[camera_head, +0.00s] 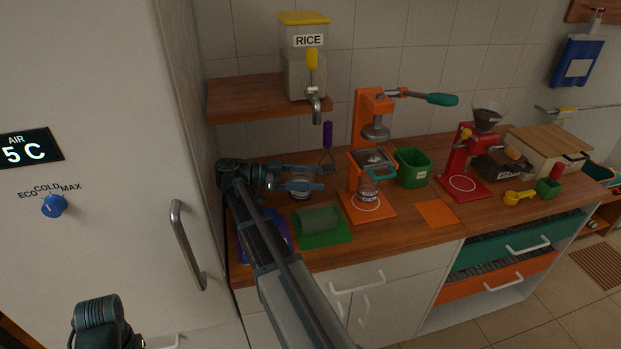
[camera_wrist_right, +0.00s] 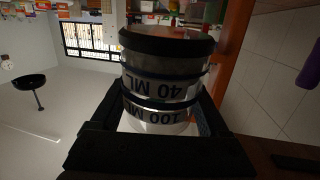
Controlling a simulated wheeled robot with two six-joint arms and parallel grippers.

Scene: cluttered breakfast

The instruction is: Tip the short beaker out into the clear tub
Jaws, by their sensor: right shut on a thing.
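My right gripper (camera_head: 318,179) is shut on the short beaker (camera_head: 300,186), a clear vessel with dark bands. In the right wrist view the beaker (camera_wrist_right: 165,80) sits between the two fingers, and its 40 ML and 100 ML labels read upside down in that picture. The contents cannot be made out. The clear tub (camera_head: 318,218) stands on a green mat (camera_head: 325,240) at the counter's front left. The beaker is held behind the tub and a little to its left in the head view. My left gripper is out of view; only part of that arm shows at lower left.
An orange press (camera_head: 362,130) with a clear vessel (camera_head: 368,190) under it stands just right of the gripper. A green bin (camera_head: 412,168) and red machine (camera_head: 465,165) are farther right. A rice dispenser (camera_head: 303,65) is on the shelf above. A purple-handled whisk (camera_head: 327,135) hangs behind.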

